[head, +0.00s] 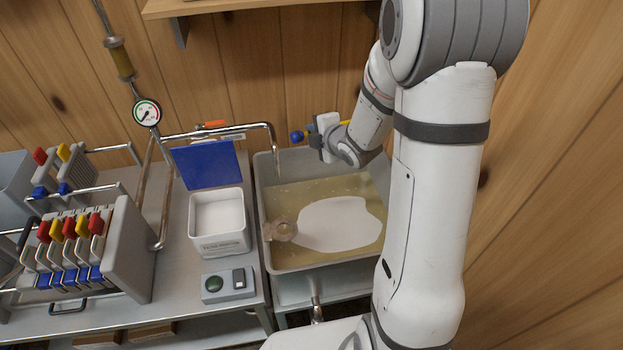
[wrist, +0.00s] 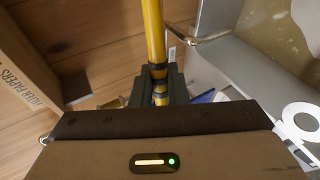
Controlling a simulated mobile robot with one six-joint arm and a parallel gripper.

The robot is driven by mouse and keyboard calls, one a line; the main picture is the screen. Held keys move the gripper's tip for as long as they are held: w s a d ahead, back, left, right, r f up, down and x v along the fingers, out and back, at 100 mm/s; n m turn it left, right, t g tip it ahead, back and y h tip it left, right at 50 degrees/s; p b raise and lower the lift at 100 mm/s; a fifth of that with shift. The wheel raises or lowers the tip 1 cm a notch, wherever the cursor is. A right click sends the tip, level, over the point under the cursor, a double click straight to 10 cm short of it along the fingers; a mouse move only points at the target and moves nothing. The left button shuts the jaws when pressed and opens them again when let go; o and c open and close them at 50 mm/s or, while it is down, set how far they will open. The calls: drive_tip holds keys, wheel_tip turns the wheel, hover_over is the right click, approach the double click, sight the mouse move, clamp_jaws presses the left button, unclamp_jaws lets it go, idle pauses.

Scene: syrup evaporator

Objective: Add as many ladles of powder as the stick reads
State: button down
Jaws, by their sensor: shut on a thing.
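My gripper (head: 325,138) is shut on a yellow stick with black bands, raised over the back edge of the grey vat (head: 263,250). A blue ball (head: 296,136) shows at the stick's left end. In the wrist view the yellow stick (wrist: 153,32) runs up from between the fingers (wrist: 158,88); dark bands show near the grip, but I cannot read a count. The vat holds cloudy yellowish liquid with a large white patch (head: 338,223) on it. An open white box of white powder (head: 219,240) stands left of the vat, its blue lid (head: 205,165) raised. I cannot make out a ladle.
A bent metal pipe (head: 272,132) reaches over the vat's back left. A round gauge (head: 147,112) and a filter press with coloured handles (head: 75,245) stand left. A switch box with a green button (head: 228,285) sits before the powder box. A wooden shelf (head: 240,6) hangs above.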

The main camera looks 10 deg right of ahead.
drive_tip(key=shift+d+r, duration=0.1)
drive_tip(key=s+a+f+g+y+b, duration=0.25)
drive_tip(key=s+f+y+b, duration=0.25)
drive_tip(key=s+f+b, duration=0.95)
drive_tip(key=w+d+r+m+y+p, duration=0.3)
drive_tip(key=w+d+r+m+p, duration=0.1)
drive_tip(key=r+p, duration=0.3)
drive_tip(key=w+d+r+m+y+p, duration=0.3)
drive_tip(key=w+d+r+m+p, duration=0.1)
drive_tip(key=w+r+m+p, duration=0.1)
drive_tip(key=shift+w+d+r+p, duration=0.2)
drive_tip(key=shift+w+r+p, duration=0.4)
drive_tip(key=shift+r+p, duration=0.75)
drive_tip(key=shift+a, duration=0.15)
